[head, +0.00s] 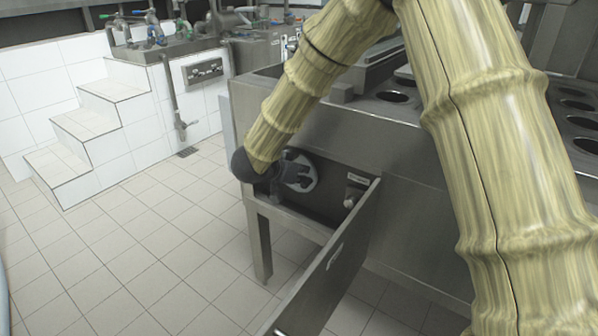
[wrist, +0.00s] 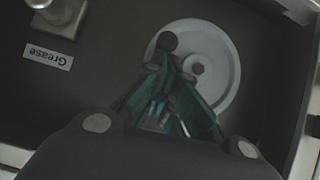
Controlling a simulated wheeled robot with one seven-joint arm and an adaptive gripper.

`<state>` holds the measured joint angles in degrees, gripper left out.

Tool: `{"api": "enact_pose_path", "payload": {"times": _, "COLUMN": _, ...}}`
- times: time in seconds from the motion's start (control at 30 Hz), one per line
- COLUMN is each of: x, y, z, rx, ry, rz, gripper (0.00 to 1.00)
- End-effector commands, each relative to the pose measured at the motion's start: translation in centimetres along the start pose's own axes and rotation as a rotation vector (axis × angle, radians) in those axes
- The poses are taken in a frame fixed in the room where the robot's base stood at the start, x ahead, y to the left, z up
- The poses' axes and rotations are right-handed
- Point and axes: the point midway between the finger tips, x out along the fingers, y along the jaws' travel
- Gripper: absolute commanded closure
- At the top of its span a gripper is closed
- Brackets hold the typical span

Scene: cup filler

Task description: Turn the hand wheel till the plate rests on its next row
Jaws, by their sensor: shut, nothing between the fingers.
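The hand wheel (wrist: 222,61) is a light grey disc with a central bolt, inside a dark recess low on the machine's side. Its dark knob (wrist: 167,41) stands near the rim at the upper left in the wrist view. My gripper (wrist: 170,72) is shut and empty in front of the wheel, its fingertips just below the knob; I cannot tell whether they touch it. In the head view my gripper (head: 291,171) covers much of the wheel (head: 312,176). The machine top has round holes (head: 393,96); I cannot tell how the plate sits.
An open metal flap (head: 325,275) juts out in front of the recess. A grease fitting (head: 354,191) with a "Grease" label (wrist: 48,55) is beside the wheel. White steps (head: 88,135) and pipework (head: 150,30) stand at the back left. The tiled floor at left is clear.

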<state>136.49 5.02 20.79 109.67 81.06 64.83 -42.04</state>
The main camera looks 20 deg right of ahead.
Motion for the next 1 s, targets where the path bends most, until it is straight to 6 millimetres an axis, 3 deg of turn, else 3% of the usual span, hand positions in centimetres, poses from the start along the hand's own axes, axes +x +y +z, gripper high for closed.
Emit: {"api": "enact_pose_path", "payload": {"times": 1.0, "x": 1.0, "y": 0.4, "z": 1.2, "rx": 0.0, "ry": 0.0, "rz": 0.002, "gripper": 1.0}}
